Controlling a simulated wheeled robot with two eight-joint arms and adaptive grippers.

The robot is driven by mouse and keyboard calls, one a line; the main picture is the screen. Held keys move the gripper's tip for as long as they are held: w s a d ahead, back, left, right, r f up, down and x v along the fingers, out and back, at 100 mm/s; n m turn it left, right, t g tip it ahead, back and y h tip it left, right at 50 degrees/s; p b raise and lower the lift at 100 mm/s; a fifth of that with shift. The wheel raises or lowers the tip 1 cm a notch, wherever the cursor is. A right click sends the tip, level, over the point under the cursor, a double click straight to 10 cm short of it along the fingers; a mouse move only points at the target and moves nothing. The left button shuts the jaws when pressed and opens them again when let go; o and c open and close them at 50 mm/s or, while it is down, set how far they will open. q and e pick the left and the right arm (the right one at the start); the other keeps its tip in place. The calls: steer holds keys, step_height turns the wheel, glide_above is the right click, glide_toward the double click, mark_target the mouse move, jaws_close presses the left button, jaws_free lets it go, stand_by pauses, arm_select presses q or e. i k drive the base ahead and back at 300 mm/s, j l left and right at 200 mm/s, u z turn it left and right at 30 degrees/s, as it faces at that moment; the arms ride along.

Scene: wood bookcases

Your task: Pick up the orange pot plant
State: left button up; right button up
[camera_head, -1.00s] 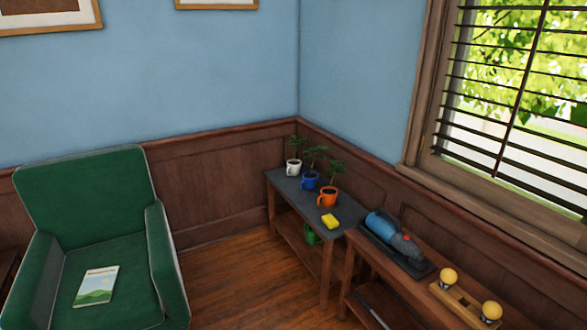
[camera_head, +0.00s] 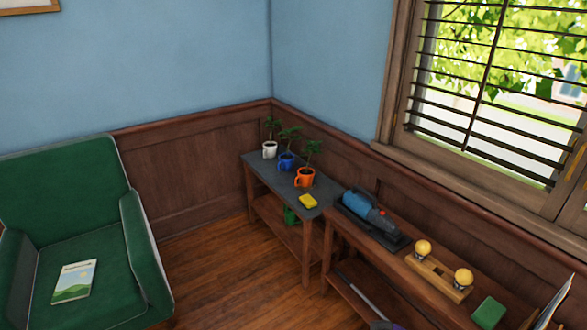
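The orange pot plant (camera_head: 305,179) stands upright on the dark top of a small wooden table (camera_head: 261,170) in the corner. It is a mug-like orange pot with a handle on its left and a small green plant in it. A blue pot plant (camera_head: 287,161) stands just behind it to the left, and a white pot plant (camera_head: 270,150) stands farther back. Neither of my grippers is in view.
A second wooden table on the right holds a blue and grey tool (camera_head: 369,209) and a wooden holder with two yellow balls (camera_head: 438,277). A green armchair (camera_head: 78,235) stands left. Wooden floor (camera_head: 222,268) lies between.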

mark_target(306, 174)
steer(key=i+z, duration=0.1)
steer(key=z, duration=0.55)
steer(key=i+j+z, duration=0.2)
steer(key=z, duration=0.15)
steer(key=i+j+z, duration=0.7)
steer(key=i+j, duration=0.15)
steer(key=j, duration=0.2)
steer(key=i+j, duration=0.15)
steer(key=j, duration=0.2)
steer(key=i+j+z, duration=0.1)
steer(key=j, duration=0.25)
steer(key=i+j, duration=0.2)
steer(key=j, duration=0.15)
steer(key=i+j, duration=0.15)
steer(key=j, duration=0.2)
